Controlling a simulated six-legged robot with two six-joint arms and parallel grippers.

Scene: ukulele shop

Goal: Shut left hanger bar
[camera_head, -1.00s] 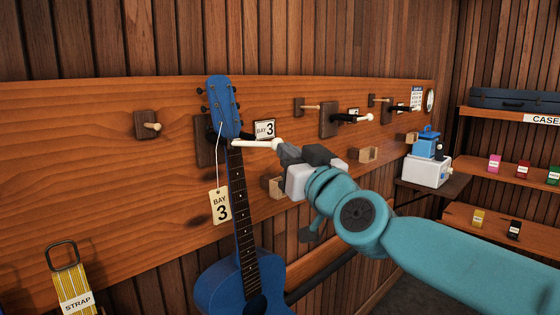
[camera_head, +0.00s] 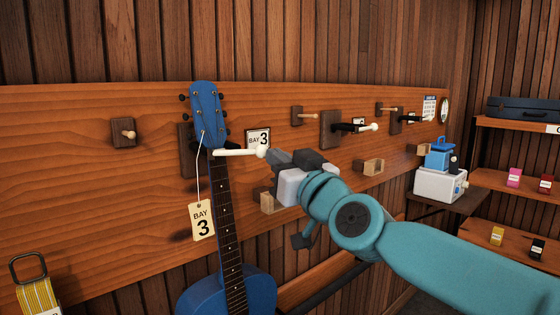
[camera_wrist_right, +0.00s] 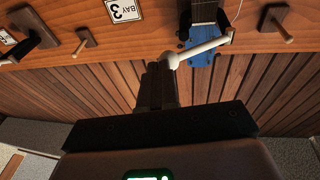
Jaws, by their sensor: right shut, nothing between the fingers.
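The left hanger bar (camera_head: 236,153) is a cream rod with a round knob (camera_head: 262,151) at its right end. Its other end lies at the neck of the blue ukulele (camera_head: 208,112), just below the headstock. The ukulele hangs at the dark wall block (camera_head: 187,140) with a bay 3 tag (camera_head: 203,221). My right gripper (camera_head: 270,156) is shut and empty, its tips right at the knob. In the right wrist view the fingertips (camera_wrist_right: 160,68) sit beside the knob (camera_wrist_right: 173,60); I cannot tell whether they touch. My left gripper is not in view.
A bay 3 card (camera_head: 258,139) is on the board behind the bar. Two more hangers with black arms (camera_head: 347,127) (camera_head: 403,117) are to the right. Wooden pegs (camera_head: 128,134) and small wooden blocks (camera_head: 369,167) stick out from the board. A strap (camera_head: 38,296) hangs lower left.

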